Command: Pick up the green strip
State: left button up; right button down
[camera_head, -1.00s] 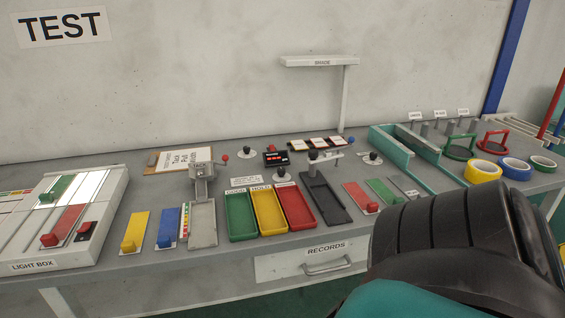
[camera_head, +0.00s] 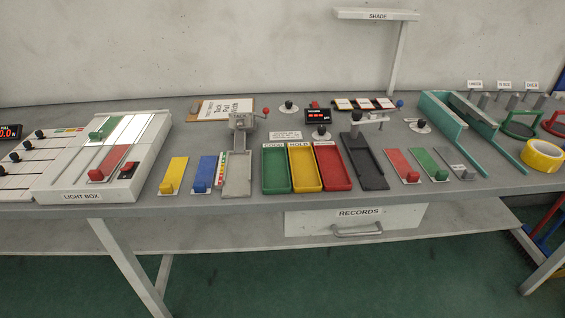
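A green strip (camera_head: 425,162) with a green block at its near end lies flat on the bench, right of centre. It lies between a red strip (camera_head: 400,162) and a grey strip (camera_head: 453,164). A second green strip (camera_head: 112,130) lies on the light box (camera_head: 80,197) at the left, with its green block at the near end. Another red strip (camera_head: 113,160) lies just in front of it. Neither of my grippers is in view.
Green, yellow and red trays (camera_head: 275,186) stand mid-bench, with a black fixture (camera_head: 362,165) to their right. A teal frame (camera_head: 470,120) and a yellow tape roll (camera_head: 542,156) are farther right. A yellow strip (camera_head: 175,174) and blue strip (camera_head: 206,172) lie at left.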

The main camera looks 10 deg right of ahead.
aim_at(100, 136)
jog(key=z, duration=0.35)
jog(key=u, duration=1.25)
jog(key=i+j, duration=0.25)
